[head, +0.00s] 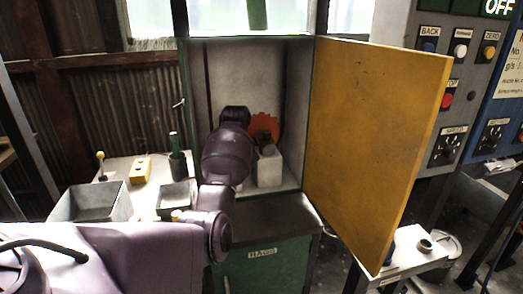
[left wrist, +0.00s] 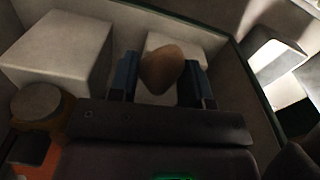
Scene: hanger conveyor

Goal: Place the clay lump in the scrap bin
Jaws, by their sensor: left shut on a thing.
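The brown, rounded clay lump (left wrist: 161,70) sits between the two blue-edged fingers of my left gripper (left wrist: 160,78) in the left wrist view. The gripper is shut on it. In the head view my left arm reaches into the open grey cabinet (head: 222,62); the gripper and the lump are hidden behind the arm there. An open grey bin (head: 92,203) stands on the table at the left; I cannot tell whether it is the scrap bin. My right gripper is not in view.
A white block (head: 269,168) and an orange-red toothed disc (head: 264,127) are inside the cabinet. Its yellow door (head: 375,140) stands open at the right.

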